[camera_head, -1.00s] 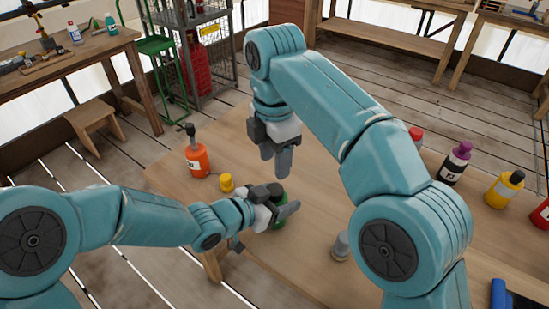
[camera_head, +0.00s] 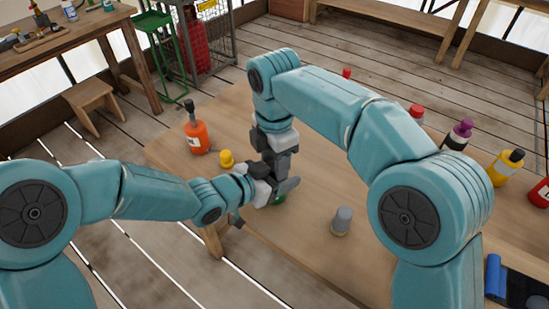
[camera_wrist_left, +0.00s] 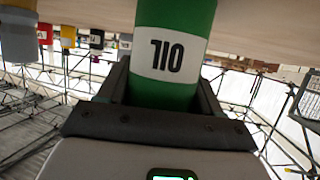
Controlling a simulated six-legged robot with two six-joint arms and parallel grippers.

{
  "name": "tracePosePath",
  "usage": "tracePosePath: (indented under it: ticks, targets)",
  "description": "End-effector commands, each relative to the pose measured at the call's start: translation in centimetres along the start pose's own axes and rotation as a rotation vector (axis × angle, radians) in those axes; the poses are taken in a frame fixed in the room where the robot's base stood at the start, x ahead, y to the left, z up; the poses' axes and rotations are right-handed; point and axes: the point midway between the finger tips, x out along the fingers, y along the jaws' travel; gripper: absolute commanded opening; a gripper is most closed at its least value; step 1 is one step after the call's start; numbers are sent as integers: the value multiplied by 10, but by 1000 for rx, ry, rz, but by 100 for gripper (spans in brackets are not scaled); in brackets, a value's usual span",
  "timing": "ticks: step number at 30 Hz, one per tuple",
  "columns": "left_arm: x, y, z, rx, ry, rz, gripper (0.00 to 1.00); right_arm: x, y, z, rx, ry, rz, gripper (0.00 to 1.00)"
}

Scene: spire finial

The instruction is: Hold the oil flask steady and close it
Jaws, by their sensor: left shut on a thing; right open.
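The green oil flask (camera_head: 279,198) stands at the near left edge of the table, mostly hidden behind my grippers in the head view. In the left wrist view the flask (camera_wrist_left: 172,45) fills the space between the jaws, its white label reading OIL upside down. My left gripper (camera_head: 280,187) is shut around the flask's body. My right gripper (camera_head: 274,163) is open, pointing down directly above the flask and close to the left gripper. The flask's top is hidden, so I cannot tell whether a cap sits there or whether the right fingers touch it.
An orange bottle (camera_head: 196,138) and a small yellow piece (camera_head: 227,159) stand to the left. A grey tapered piece (camera_head: 341,221) stands right of the flask on bare tabletop (camera_head: 310,195). Purple-topped (camera_head: 458,136), yellow (camera_head: 504,169) and red (camera_head: 541,192) bottles line the right side.

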Motion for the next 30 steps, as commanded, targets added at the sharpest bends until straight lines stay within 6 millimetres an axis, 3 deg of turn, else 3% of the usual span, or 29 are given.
tracePosePath:
  ticks: [2,6,9,10,12,20,30]
  targets:
    - [0,0,0,0,1,0,0,0,0,0,0,0,0,47]
    - [0,0,0,0,1,0,0,0,0,0,0,0,0,4]
    - [0,0,0,0,1,0,0,0,0,0,0,0,0,3]
    - [0,0,0,0,1,0,0,0,0,0,0,0,0,46]
    - [0,0,0,0,1,0,0,0,0,0,0,0,0,65]
    - [0,0,0,0,1,0,0,-1,0,0,0,0,1,65]
    - [0,0,0,0,1,0,0,-41,1,0,0,0,3,65]
